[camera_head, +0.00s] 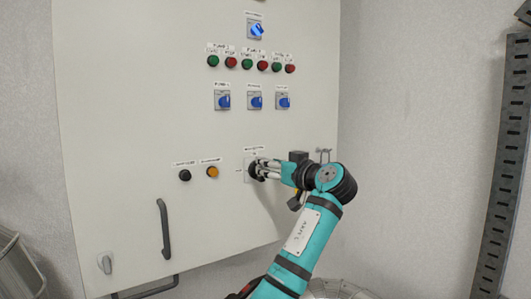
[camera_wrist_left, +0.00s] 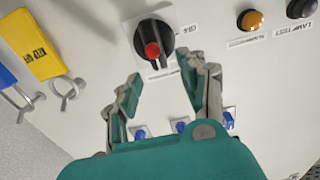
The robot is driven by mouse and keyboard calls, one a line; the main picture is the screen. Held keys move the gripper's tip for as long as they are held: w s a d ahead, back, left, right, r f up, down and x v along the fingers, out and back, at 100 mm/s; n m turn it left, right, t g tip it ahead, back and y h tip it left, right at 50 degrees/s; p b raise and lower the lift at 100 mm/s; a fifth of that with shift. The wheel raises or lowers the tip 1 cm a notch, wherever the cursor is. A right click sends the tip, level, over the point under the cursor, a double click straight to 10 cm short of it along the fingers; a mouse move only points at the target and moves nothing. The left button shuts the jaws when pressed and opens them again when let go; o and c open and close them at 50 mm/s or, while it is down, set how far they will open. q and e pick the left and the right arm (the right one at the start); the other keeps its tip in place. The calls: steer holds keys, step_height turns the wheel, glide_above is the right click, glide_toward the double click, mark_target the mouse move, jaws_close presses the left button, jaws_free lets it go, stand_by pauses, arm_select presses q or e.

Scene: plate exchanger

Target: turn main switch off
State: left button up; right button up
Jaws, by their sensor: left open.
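The main switch is a black rotary knob with a red centre (camera_wrist_left: 152,48) on a light square plate, in the upper middle of the left wrist view. In the head view its plate (camera_head: 247,177) shows low on the cabinet, and the knob is mostly hidden by my gripper. My left gripper (camera_head: 262,169) is at the switch, with its fingers pointing at the panel. In the left wrist view the gripper (camera_wrist_left: 161,74) is open and empty, its fingertips apart just below the knob in the picture. I cannot tell whether they touch it. My right gripper is not in view.
The cabinet door (camera_head: 120,110) carries green and red buttons, blue selector switches (camera_head: 255,102), an orange button (camera_head: 212,172) and a black button (camera_head: 185,175). A yellow tag (camera_wrist_left: 48,45) hangs beside the switch. A grey handle (camera_head: 164,228) is lower left.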

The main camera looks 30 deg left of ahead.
arm_select(q)
steer(key=shift+p+x, duration=0.5)
steer(key=shift+x, duration=0.95)
jaws_close()
